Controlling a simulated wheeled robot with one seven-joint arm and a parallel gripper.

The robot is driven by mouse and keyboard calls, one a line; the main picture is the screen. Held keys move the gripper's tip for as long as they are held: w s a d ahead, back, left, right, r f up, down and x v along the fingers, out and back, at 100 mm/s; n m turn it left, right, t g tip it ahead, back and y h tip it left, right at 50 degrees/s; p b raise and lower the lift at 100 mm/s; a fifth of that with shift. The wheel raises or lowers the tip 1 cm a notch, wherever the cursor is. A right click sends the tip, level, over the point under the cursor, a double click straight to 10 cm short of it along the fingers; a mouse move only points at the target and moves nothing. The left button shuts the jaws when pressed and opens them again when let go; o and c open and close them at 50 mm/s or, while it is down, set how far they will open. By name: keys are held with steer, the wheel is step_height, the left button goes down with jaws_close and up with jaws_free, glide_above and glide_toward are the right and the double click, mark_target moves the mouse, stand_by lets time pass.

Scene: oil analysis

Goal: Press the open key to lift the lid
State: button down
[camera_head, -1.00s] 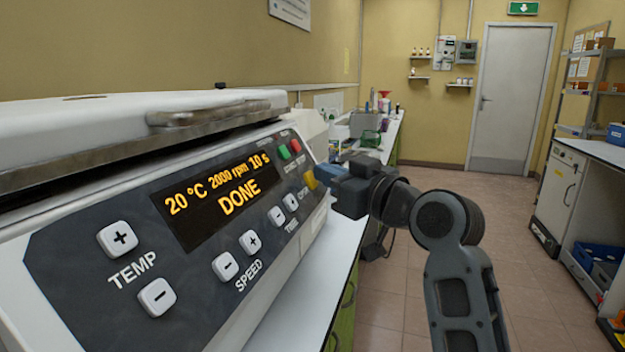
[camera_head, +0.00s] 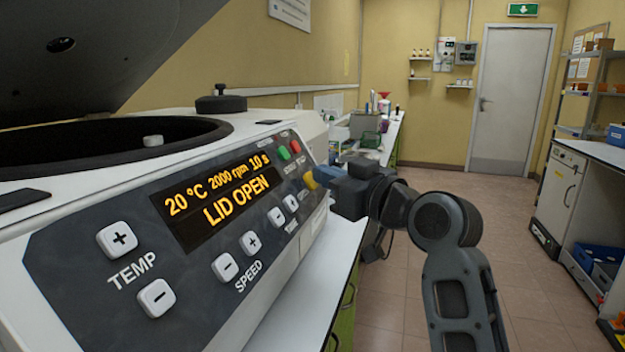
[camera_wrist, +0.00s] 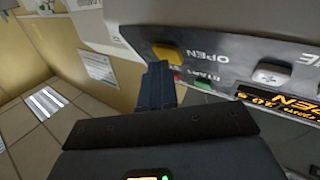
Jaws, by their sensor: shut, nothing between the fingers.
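The centrifuge (camera_head: 130,270) stands on the bench at the left of the head view. Its lid (camera_head: 90,50) is raised and the round chamber (camera_head: 110,145) is open. The display (camera_head: 222,205) reads "LID OPEN". The yellow open key (camera_head: 309,181) is at the right end of the panel; it also shows in the wrist view (camera_wrist: 167,52), labelled OPEN. My gripper (camera_head: 322,175) is shut and empty, its fingertips at the key. In the wrist view the fingertips (camera_wrist: 159,68) lie just below the key; I cannot tell whether they touch it.
Green and red start and stop keys (camera_head: 289,149) sit beside the open key. The floor (camera_head: 440,180) to the right is clear.

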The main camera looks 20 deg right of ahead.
steer(key=shift+s+d+r, duration=0.3)
steer(key=shift+d, duration=0.1)
steer(key=s+d+r+p, duration=0.2)
steer(key=d, duration=0.1)
steer(key=shift+s+d+r, duration=0.2)
steer(key=shift+s+r, duration=0.05)
steer(key=shift+r, duration=0.1)
stand_by(0.4)
